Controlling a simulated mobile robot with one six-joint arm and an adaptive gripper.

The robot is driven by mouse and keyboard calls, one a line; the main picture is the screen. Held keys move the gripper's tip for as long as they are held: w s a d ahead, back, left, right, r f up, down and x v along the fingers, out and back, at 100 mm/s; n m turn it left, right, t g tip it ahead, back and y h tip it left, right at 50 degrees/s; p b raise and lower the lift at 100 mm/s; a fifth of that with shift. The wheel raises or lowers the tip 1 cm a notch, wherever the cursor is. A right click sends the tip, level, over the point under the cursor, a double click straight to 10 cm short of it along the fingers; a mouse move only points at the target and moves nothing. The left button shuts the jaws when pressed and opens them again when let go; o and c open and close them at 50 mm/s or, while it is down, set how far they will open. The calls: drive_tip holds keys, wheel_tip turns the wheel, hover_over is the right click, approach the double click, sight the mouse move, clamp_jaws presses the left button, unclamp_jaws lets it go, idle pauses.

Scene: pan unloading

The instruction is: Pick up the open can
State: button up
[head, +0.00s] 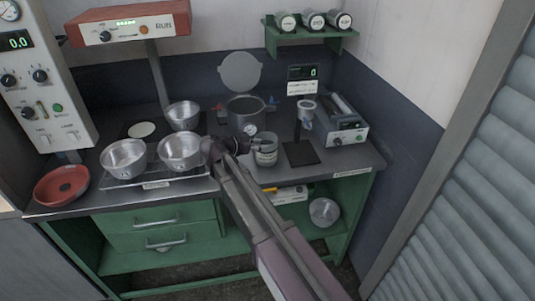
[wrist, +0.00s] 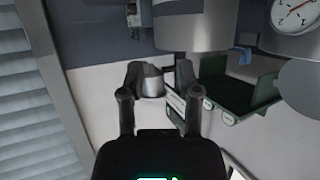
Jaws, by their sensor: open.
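The open can (head: 266,153) is a grey metal can with a pale label, upright on the bench right of its middle. In the head view my gripper (head: 247,146) is at the can's left side, close to its upper part. I cannot tell whether they touch. In the upside-down wrist view my gripper (wrist: 160,76) is open, its two dark fingers apart. A large grey cylinder (wrist: 196,32), which looks like the can, is beyond the fingertips at the top. A small grey rounded shape shows beside the left finger; I cannot tell what it is.
A pot with a gauge (head: 245,112) stands behind the can. Metal bowls (head: 179,151) sit on a rack to the left. A smaller labelled container (head: 306,108), a dark square pad (head: 300,153) and a grey device (head: 345,128) are to the right.

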sight(269, 158)
drive_tip(key=shift+b+x, duration=1.05)
drive_tip(key=shift+x, duration=1.75)
clamp_jaws()
